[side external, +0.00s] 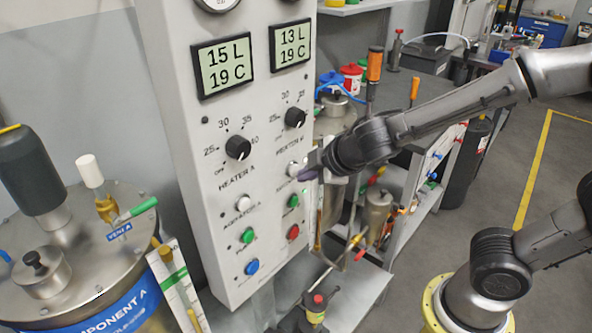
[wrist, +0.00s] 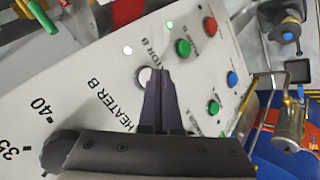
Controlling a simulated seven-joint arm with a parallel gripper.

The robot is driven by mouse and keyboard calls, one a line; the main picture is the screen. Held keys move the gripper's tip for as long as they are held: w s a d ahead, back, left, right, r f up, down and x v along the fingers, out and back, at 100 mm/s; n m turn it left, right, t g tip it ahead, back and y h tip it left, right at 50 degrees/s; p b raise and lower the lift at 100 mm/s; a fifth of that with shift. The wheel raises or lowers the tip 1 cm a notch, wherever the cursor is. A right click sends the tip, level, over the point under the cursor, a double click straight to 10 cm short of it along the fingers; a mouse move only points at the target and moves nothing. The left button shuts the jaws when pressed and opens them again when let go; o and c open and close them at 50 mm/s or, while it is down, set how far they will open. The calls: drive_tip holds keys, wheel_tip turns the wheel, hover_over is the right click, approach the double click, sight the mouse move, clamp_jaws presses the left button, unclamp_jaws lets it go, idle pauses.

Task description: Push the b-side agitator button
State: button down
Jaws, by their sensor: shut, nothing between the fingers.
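The b-side agitator button (side external: 292,169) is a white round button on the grey panel, below the heater B knob (side external: 295,117). In the wrist view the button (wrist: 144,75) is partly hidden by my fingers. My gripper (side external: 305,174) is shut and empty, its dark fingertips just right of the button in the side view. In the wrist view my gripper (wrist: 158,71) overlaps the button's edge. Whether the tips touch it, or it is pressed in, I cannot tell. The similar white agitator A button (side external: 242,202) sits to the left.
Near the fingers on the panel are a green button (wrist: 183,47), a red button (wrist: 210,26) and a blue button (wrist: 232,79). The heater B knob (wrist: 62,152) is close to my gripper body. A bench with tools stands behind my arm. A metal tank (side external: 75,245) stands left of the panel.

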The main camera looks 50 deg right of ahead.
drive_tip(key=s, duration=0.6)
idle(0.3)
drive_tip(key=s+d+r+m+h, duration=0.2)
drive_tip(key=s+d+r+m, duration=0.2)
drive_tip(key=d+r+m, duration=0.3)
drive_tip(key=s+a+f+m+g+y, duration=0.1)
drive_tip(key=s+a+m+g+y, duration=0.2)
drive_tip(key=s, duration=0.8)
drive_tip(key=shift+a+f+y, duration=0.25)
drive_tip(key=shift+f+y, duration=0.05)
drive_tip(key=shift+y, duration=0.1)
